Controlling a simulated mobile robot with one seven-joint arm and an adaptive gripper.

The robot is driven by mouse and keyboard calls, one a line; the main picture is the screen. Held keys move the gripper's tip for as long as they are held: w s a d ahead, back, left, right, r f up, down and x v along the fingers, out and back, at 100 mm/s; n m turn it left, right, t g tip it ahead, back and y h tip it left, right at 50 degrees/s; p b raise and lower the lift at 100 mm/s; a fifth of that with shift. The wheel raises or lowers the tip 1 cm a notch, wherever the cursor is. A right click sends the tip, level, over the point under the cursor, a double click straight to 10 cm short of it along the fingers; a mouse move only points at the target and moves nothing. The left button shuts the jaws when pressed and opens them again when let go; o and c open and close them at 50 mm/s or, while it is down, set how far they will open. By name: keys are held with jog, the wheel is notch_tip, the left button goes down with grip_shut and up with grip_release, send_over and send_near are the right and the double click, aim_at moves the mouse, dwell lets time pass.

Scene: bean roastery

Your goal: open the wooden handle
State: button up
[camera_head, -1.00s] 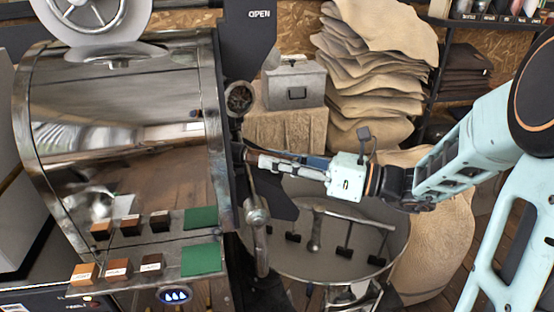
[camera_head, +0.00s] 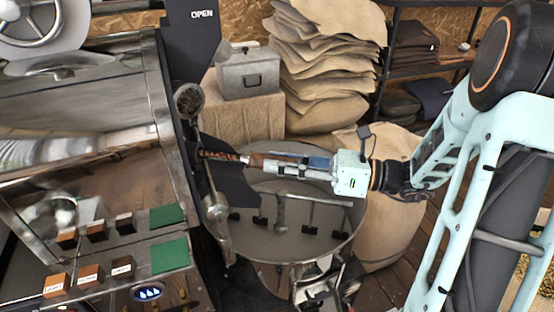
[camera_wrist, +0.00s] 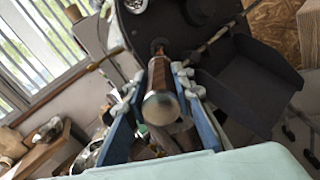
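The wooden handle (camera_head: 257,160) is a brown rod on the front of the shiny metal roaster (camera_head: 92,165). My gripper (camera_head: 265,163) comes at it from the right, with its fingers along both sides of the handle. A dark, reddish striped stretch shows between the fingertips and the roaster front. In the wrist view the handle (camera_wrist: 160,78) points toward the camera, its round metal end cap nearest. The blue fingers of my gripper (camera_wrist: 160,75) flank it closely and appear closed on it. Their exact contact is hard to see.
A round cooling tray (camera_head: 290,250) with stirring arms lies below my gripper. Burlap sacks (camera_head: 325,60) and a grey metal box (camera_head: 248,73) stand behind. Small labelled blocks (camera_head: 90,275) and green pads (camera_head: 168,256) sit on the roaster's ledges. A full sack (camera_head: 390,225) stands right of the tray.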

jog(key=o, duration=0.4)
jog(key=shift+o, duration=0.2)
jog(key=v, duration=1.2)
